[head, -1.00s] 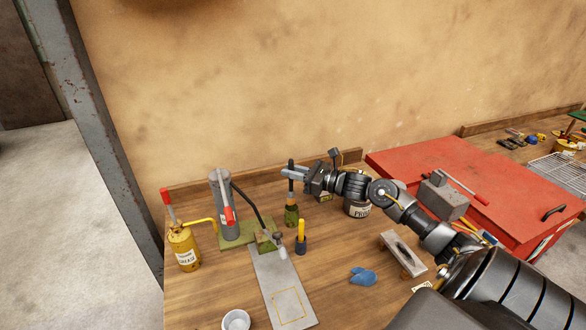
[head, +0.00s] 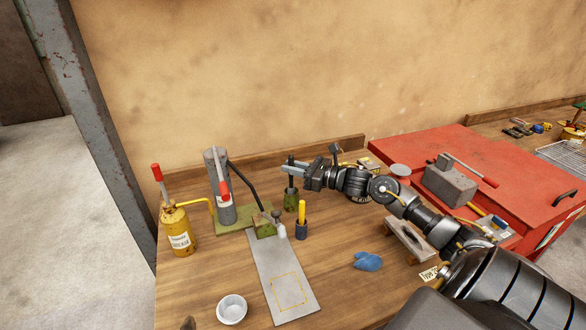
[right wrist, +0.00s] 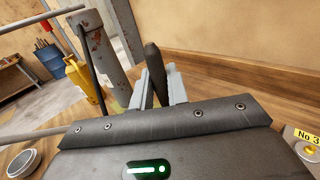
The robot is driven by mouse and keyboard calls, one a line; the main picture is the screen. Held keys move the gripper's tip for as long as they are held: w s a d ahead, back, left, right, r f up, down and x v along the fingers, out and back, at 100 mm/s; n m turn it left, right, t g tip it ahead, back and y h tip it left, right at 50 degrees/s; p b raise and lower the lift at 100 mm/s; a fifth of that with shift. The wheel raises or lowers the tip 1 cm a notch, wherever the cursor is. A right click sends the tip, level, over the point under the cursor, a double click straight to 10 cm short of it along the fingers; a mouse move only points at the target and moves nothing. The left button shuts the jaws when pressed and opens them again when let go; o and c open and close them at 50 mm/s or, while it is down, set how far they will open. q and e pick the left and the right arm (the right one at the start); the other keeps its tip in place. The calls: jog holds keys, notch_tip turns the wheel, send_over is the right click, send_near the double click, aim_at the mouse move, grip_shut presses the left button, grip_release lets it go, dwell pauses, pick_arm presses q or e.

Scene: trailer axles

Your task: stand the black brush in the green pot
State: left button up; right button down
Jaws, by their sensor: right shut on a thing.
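The black brush (head: 291,160) stands upright with its handle up. My right gripper (head: 292,168) is shut on the handle, with its fingers pointing left. The green pot (head: 291,201) stands on the bench straight below the gripper. The lower end of the brush goes down to the pot's mouth and appears to be inside it; the pot hides the bristles. In the right wrist view the dark handle (right wrist: 153,72) rises between the two grey fingers, and the pot is not seen there. My left gripper is not in view.
A dark blue holder with a yellow-handled tool (head: 302,222) stands close to the pot's right. The green-based press (head: 228,200) with its lever is to the left. The wall is behind.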

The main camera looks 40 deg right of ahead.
jog(key=c, duration=1.3)
grip_release()
jog(key=shift+b+v, duration=1.55)
jog(key=shift+v, duration=3.9)
